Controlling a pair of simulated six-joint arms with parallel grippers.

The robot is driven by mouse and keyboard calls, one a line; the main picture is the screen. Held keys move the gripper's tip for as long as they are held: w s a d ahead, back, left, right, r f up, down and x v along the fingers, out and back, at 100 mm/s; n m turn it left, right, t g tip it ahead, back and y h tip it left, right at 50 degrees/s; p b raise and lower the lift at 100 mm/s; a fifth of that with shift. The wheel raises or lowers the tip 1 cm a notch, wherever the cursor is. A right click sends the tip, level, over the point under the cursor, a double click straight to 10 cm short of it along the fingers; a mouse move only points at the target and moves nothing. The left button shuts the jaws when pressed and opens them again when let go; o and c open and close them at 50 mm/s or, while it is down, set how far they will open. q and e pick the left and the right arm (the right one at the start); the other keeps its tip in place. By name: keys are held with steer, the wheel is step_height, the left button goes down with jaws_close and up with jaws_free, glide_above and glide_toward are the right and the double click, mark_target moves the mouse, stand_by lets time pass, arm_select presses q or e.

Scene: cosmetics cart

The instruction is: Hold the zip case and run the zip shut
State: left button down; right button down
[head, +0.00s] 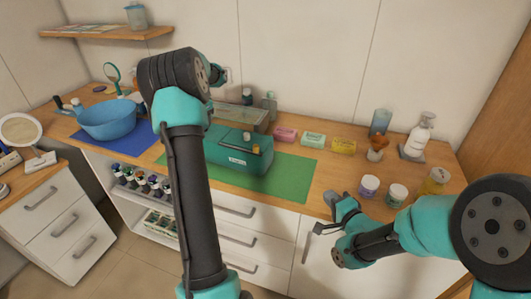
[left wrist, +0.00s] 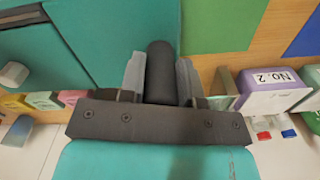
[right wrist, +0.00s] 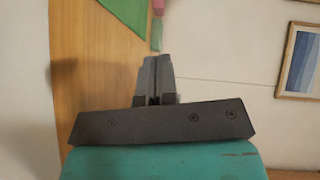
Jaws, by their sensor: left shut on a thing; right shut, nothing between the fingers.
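The teal zip case (head: 235,155) lies on the green mat (head: 293,180), partly hidden in the head view by my left arm. A dark line and a small gold-brown piece (head: 256,149) show on its top. In the left wrist view, my left gripper (left wrist: 160,75) is shut on a black rounded grip (left wrist: 160,52) against the teal case (left wrist: 115,25); the head view hides this gripper. My right gripper (head: 342,207) is shut and empty by the counter's front edge, right of the case and apart from it. Its closed fingers (right wrist: 157,78) show in the right wrist view.
Pink, mint and yellow boxes (head: 343,146) stand along the back right. Jars (head: 369,187) and a pump bottle (head: 419,135) stand further right. A blue bowl (head: 108,121) is at the left. A box (head: 240,116) stands behind the case.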

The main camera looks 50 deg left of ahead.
steer(key=s+a+r+g+y, duration=0.1)
steer(key=s+a+r, duration=0.1)
steer(key=a, duration=0.3)
steer(key=s+a+r+g, duration=0.1)
steer(key=s+a+r, duration=0.2)
steer(key=a, duration=0.2)
steer(key=shift+a+r+g+y, duration=0.3)
steer(key=shift+r+g+y, duration=0.05)
steer(key=shift+g+y, duration=0.05)
steer(key=shift+w, duration=0.1)
glide_toward(256, 149)
steer(key=w+a, duration=0.4)
steer(key=w, duration=0.1)
steer(key=shift+s+a+f, duration=0.15)
steer(key=shift+s+a, duration=0.5)
steer(key=shift+a, duration=0.15)
steer(key=shift+s+a+f, duration=0.15)
steer(key=shift+s+a, duration=0.45)
steer(key=shift+a, duration=0.25)
